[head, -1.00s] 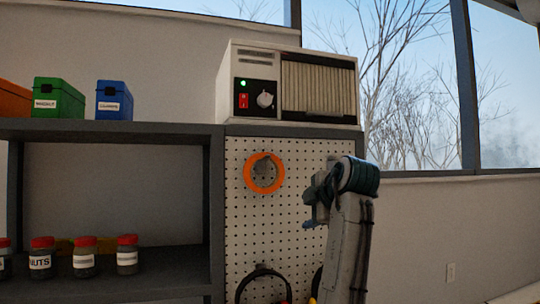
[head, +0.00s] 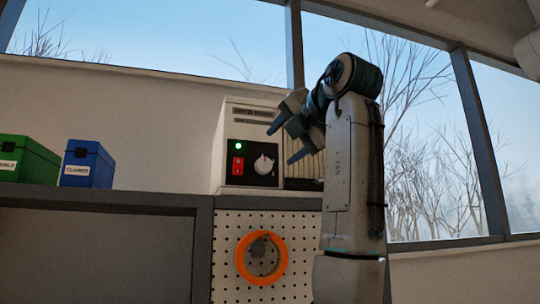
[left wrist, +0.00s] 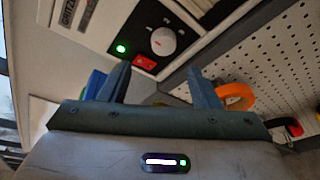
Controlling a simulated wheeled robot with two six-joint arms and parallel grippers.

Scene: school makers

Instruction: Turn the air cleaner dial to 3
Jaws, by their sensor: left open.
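The air cleaner (head: 232,118) is a white box on top of the shelf unit. Its black panel has a lit green light (head: 238,146), a red switch (head: 238,166) and a white round dial (head: 264,165). My left gripper (head: 279,143) is open and empty, just right of and in front of the panel. In the left wrist view its two fingers (left wrist: 160,84) point toward the panel, apart from the dial. My right gripper is not in view.
A green box (head: 25,160) and a blue box (head: 87,165) stand on the shelf to the left. An orange ring (head: 262,257) hangs on the white pegboard (head: 222,275) below the air cleaner. Windows (head: 425,130) are behind on the right.

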